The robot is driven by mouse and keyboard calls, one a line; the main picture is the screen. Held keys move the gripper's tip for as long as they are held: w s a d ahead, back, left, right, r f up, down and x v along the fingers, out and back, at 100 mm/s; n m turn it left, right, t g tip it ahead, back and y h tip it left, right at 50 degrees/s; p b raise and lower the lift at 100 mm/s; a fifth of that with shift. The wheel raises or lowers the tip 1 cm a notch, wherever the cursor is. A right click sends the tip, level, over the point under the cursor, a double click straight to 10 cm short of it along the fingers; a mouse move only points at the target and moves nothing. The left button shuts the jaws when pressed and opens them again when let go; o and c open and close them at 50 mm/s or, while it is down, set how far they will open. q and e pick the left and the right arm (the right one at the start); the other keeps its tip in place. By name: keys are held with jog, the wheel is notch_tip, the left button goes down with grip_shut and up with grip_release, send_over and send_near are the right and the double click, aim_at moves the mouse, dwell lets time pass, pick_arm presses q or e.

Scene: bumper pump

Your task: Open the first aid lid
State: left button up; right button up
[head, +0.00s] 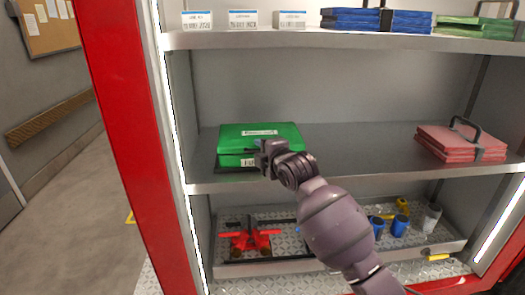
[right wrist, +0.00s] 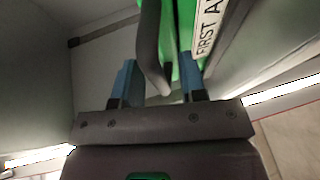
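The green first aid case (head: 240,142) lies flat on the middle shelf at its left side, and its lid looks shut. A white label shows on its front, partly hidden by my right gripper. My right gripper (head: 260,148) is at the front edge of the case. In the right wrist view its two blue fingers (right wrist: 160,82) are apart, with a dark handle-like piece (right wrist: 150,50) and a green part of the case between them. I cannot tell whether either finger touches. The "FIRST A" label (right wrist: 208,28) is beside the right finger. My left gripper is not in view.
White boxes and blue and green cases stand on the shelf above. Red and blue items sit below. A red post (head: 122,120) borders the left side.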

grip_shut()
jog(key=shift+w+r+g, duration=0.1)
jog(key=shift+r+g, duration=0.2)
jog(key=shift+r, duration=0.35)
jog(key=w+r+g, duration=0.1)
jog(key=r, duration=0.1)
jog(key=w+r+m+g, duration=0.1)
jog(key=r+g, duration=0.1)
jog(key=r, duration=0.1)
jog(key=w+r+g+h, duration=0.1)
jog(key=r, duration=0.2)
jog(key=shift+w+r, duration=0.15)
jog(key=shift+w, duration=0.05)
jog(key=shift+w+r+g, duration=0.3)
jog(key=shift+w+r, duration=0.55)
jog(key=shift+r, duration=0.2)
